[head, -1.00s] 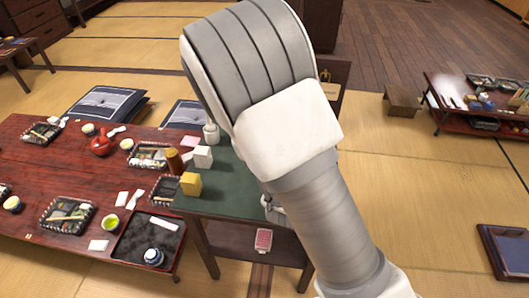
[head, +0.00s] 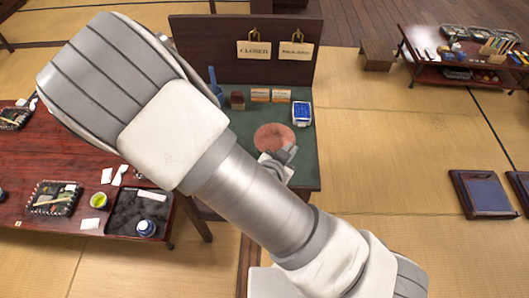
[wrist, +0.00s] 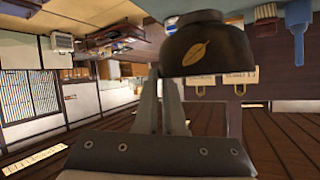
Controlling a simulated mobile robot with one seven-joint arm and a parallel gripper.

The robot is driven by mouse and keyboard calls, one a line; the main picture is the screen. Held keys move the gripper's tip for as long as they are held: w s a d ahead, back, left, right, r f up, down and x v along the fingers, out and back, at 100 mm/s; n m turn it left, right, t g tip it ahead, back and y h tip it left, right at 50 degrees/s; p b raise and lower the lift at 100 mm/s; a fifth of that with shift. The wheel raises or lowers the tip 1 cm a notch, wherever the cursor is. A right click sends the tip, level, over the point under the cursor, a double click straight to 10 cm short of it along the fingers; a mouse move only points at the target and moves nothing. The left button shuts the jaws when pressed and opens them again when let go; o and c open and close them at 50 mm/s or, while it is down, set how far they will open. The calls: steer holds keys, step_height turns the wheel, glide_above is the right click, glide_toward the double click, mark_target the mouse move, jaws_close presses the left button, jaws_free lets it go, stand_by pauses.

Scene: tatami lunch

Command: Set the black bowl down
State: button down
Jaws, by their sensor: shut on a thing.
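The black bowl (wrist: 205,45) is dark with a gold leaf on its side; the wrist picture is upside down, and in it the bowl is upright. My gripper (wrist: 162,85) is shut on the bowl near its rim. In the head view, my gripper (head: 280,160) is at the near edge of a round reddish-brown shape (head: 273,136), which looks like the bowl's inside. This is over the front part of the green tabletop (head: 303,175). I cannot tell whether the bowl's foot touches the tabletop.
A panel with hanging signs (head: 254,48) rises behind. A low red table (head: 65,255) is at left.

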mark_target(267, 139)
steer(key=b, duration=0.1)
steer(key=f+b, duration=0.1)
steer(key=b, duration=0.1)
steer(key=shift+w+a+f, duration=0.25)
steer(key=w+a+f+b, duration=0.1)
steer(key=w, duration=0.1)
steer(key=w+a+f+b, duration=0.1)
steer(key=w+a+f, duration=0.1)
steer(key=w, duration=0.1)
steer(key=w+a+f+b, duration=0.1)
steer(key=w+a, duration=0.1)
steer(key=shift+w+a+f, duration=0.15)
steer(key=shift+a+f, duration=0.1)
steer(key=shift+f, duration=0.15)
step_height(267, 139, down, 4)
steer(key=shift+f+b, duration=0.1)
steer(key=shift+b, duration=0.7)
steer(key=c, duration=1)
jaws_free()
